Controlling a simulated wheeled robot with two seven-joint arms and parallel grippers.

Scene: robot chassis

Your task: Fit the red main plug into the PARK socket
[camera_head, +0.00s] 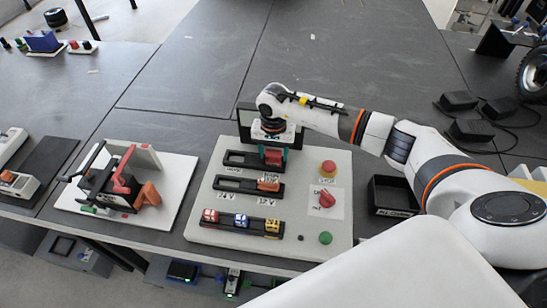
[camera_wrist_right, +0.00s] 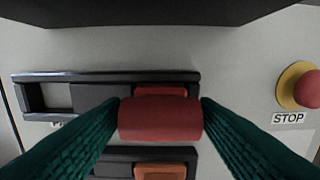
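The red main plug (camera_wrist_right: 160,120) is at the right part of the upper black socket strip (camera_wrist_right: 98,92) on the light grey panel. In the head view the plug (camera_head: 273,157) shows below my right wrist. My right gripper (camera_wrist_right: 160,112) has its teal fingers on both sides of the plug, apparently touching it. A rectangular opening (camera_wrist_right: 45,95) is at the strip's left end; the label below it is too small to read surely. In the head view the gripper (camera_head: 272,155) is over the panel (camera_head: 215,230). My left gripper is out of view.
Below is a second strip with an orange plug (camera_head: 268,184), then a row of coloured blocks (camera_head: 240,220). A red STOP button (camera_head: 328,168) and red knob (camera_head: 326,198) are at right. A black tray (camera_head: 392,196) and a lever unit (camera_head: 125,185) flank the panel.

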